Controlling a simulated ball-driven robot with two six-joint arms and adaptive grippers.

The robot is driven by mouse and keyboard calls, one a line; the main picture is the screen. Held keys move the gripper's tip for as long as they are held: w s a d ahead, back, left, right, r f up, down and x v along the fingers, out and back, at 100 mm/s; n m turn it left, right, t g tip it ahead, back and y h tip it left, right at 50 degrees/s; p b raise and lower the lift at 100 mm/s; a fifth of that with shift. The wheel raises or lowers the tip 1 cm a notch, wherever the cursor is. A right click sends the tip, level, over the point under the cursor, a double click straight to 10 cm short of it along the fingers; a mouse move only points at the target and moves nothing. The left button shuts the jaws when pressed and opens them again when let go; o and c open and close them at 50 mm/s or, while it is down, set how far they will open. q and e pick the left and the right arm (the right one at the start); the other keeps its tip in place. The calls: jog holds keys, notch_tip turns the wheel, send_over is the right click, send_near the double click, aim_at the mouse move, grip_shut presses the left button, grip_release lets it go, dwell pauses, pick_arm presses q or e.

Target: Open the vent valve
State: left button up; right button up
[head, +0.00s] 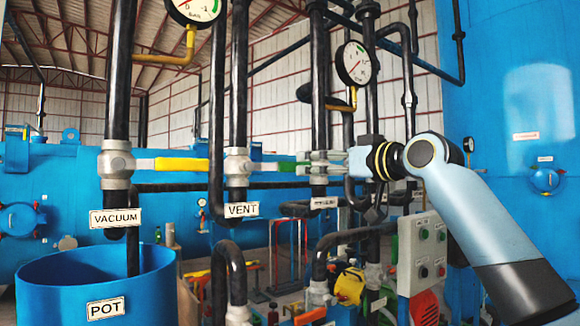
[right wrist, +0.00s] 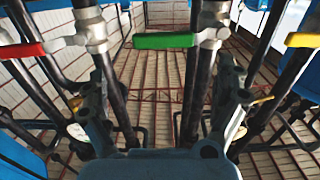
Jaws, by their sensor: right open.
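The vent valve (head: 238,167) sits on a black vertical pipe above the VENT label (head: 241,210). Its green handle (head: 284,166) points right, level, across the pipe, partly hidden near my right gripper (head: 318,165). In the right wrist view, the vent valve body (right wrist: 211,36) shows with its green handle (right wrist: 165,41) crosswise, ahead of the spread fingers of my right gripper (right wrist: 165,85). The fingers are open, with nothing gripped between them. My left gripper is not in view.
The vacuum valve (head: 117,165) with its yellow handle (head: 181,165) stands at left, above the blue pot (head: 40,292). A red handle (right wrist: 20,50) is on a neighbouring valve. Gauges (head: 353,63), pipes and a control box (head: 422,252) crowd the area.

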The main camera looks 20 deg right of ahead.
aim_at(295, 166)
jog(key=p+x, duration=0.1)
jog(key=x, duration=0.6)
jog(key=p+x, duration=0.1)
jog(key=x, duration=0.2)
jog(key=shift+w+a+f+p, duration=0.1)
jog(key=shift+a+p, duration=0.25)
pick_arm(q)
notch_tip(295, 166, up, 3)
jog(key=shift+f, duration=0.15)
